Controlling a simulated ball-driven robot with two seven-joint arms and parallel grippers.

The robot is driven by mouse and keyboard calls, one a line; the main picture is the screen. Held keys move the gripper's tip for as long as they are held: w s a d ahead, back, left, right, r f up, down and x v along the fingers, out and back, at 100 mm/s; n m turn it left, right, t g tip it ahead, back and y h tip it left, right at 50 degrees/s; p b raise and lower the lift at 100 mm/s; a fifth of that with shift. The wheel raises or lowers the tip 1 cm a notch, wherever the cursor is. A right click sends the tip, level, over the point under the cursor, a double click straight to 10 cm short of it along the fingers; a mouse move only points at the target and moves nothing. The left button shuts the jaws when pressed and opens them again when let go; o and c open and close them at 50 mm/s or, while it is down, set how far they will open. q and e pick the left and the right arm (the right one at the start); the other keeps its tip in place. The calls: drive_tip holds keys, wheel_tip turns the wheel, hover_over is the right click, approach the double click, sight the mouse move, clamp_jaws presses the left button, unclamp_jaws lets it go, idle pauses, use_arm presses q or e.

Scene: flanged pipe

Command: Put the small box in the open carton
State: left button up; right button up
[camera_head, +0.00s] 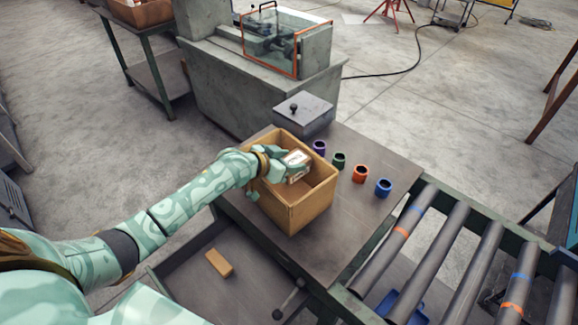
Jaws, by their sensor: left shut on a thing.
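The open carton (306,211) is a brown box with no lid, standing on the dark table top. My left arm reaches in from the left. My left gripper (287,165) is over the carton's opening and shut on the small box (296,158), which is pale with a label on its top face. The small box is at about the height of the carton's far rim; whether it touches the inside cannot be told. The gripper fingers partly hide it. My right gripper is not in view.
Purple, green, orange and blue rings (383,187) stand right of the carton on the table (345,235). A grey lidded box (303,113) stands behind. A roller conveyor (440,250) runs at the right. A tan block (219,262) lies in the open drawer (240,290) below.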

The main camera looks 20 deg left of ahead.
use_arm(q)
drive_tip(key=shift+f, duration=0.75)
drive_tip(key=shift+s+f+b, duration=0.2)
drive_tip(key=shift+f+b, duration=0.3)
drive_tip(key=shift+f, duration=0.1)
drive_tip(key=o, duration=0.9)
drive_tip(key=shift+f, duration=0.1)
drive_tip(key=shift+o, duration=1.4)
drive_tip(key=shift+s+f, duration=0.15)
drive_tip(key=shift+r+p, duration=0.35)
drive_tip(key=shift+r, duration=0.05)
drive_tip(key=r+p+v, duration=0.1)
drive_tip(key=p+v, duration=0.2)
drive_tip(key=v, duration=0.9)
drive_tip(key=shift+w, duration=0.25)
